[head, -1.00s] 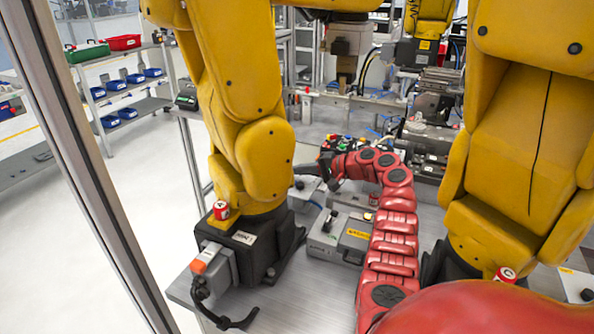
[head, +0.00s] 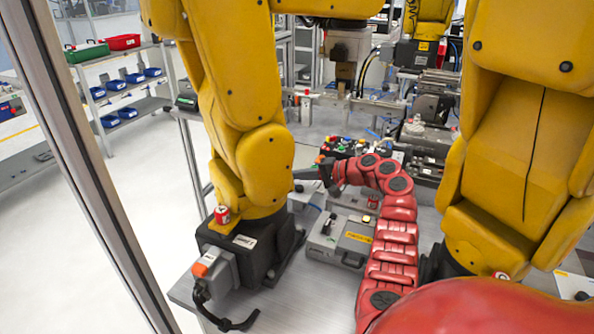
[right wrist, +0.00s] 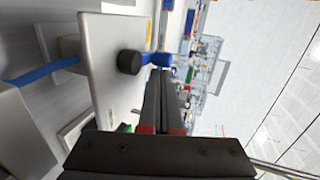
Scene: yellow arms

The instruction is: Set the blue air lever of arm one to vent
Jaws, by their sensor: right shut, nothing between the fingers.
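The blue lever (right wrist: 157,60) shows in the right wrist view, beside a black round knob (right wrist: 130,62) on a light metal plate (right wrist: 100,75). My right gripper (right wrist: 167,73) is shut and empty. Its fingertips are right by the blue part; I cannot tell whether they touch it. In the head view my right gripper (head: 306,173) points left, close to the base of the left yellow arm (head: 265,165). I cannot make out the blue lever in the head view. My left gripper is not in view.
A grey case (head: 338,238) sits on the table below my red arm. A button panel (head: 350,146) stands behind it. The second yellow arm (head: 520,150) is at the right.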

